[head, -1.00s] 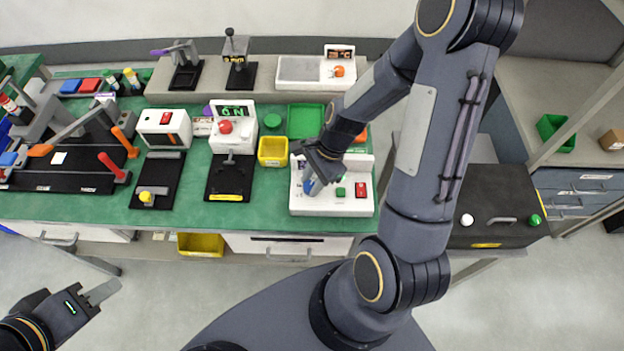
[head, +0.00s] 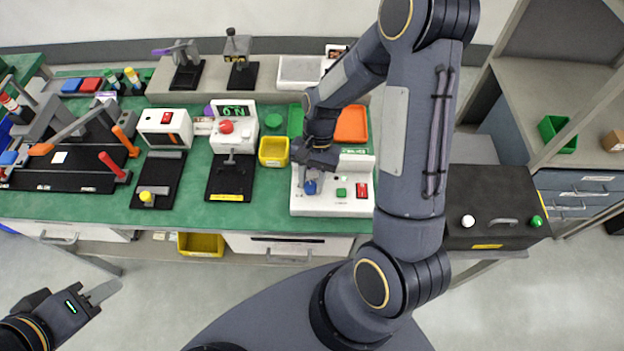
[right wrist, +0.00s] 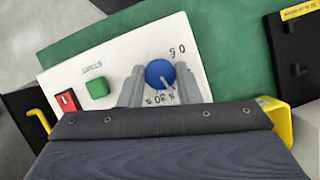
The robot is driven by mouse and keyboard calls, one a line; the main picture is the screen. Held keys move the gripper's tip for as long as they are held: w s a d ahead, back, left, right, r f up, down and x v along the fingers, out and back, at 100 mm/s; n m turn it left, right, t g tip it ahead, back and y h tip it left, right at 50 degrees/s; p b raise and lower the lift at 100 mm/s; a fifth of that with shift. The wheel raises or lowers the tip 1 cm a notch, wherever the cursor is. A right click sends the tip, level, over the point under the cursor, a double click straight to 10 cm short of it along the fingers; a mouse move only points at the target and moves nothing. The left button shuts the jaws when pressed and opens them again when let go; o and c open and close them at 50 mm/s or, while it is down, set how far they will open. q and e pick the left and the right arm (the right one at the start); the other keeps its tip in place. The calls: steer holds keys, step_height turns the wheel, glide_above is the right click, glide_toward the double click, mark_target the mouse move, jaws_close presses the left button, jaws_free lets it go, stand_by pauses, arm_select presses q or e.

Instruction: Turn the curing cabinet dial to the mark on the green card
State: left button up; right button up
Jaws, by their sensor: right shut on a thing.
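The curing cabinet (head: 330,209) is a white box at the right part of the green bench. Its blue dial (head: 310,187) sits on the left of the panel and also shows in the right wrist view (right wrist: 159,72), with printed numbers around it. My right gripper (right wrist: 160,88) is shut on the dial, a finger on either side; in the head view its hand (head: 318,158) hangs over the panel's back left. My left gripper (head: 103,292) is low at the left, away from the bench; its opening is unclear. I cannot make out the green card.
A green button (head: 341,193) and a red switch (head: 362,191) lie right of the dial. A yellow bin (head: 273,151) stands close left of the cabinet, and an orange tray (head: 351,124) is behind it. A black box (head: 490,205) stands further right.

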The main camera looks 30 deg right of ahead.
steer(key=n+h, duration=0.1)
steer(key=n, duration=0.1)
steer(key=n+g+h+b, duration=0.1)
steer(key=n, duration=0.2)
steer(key=shift+w+a+n, duration=0.15)
steer(key=shift+n, duration=0.15)
steer(key=n+h, duration=0.1)
steer(key=n, duration=0.1)
steer(key=n+h+b, duration=0.1)
steer(key=n, duration=0.2)
steer(key=shift+a, duration=0.15)
steer(key=shift+n, duration=0.3)
steer(key=o, duration=1)
steer(key=v, duration=0.7)
steer(key=shift+w+r+b, duration=0.2)
steer(key=shift+r+b, duration=0.1)
steer(key=shift+r, duration=0.05)
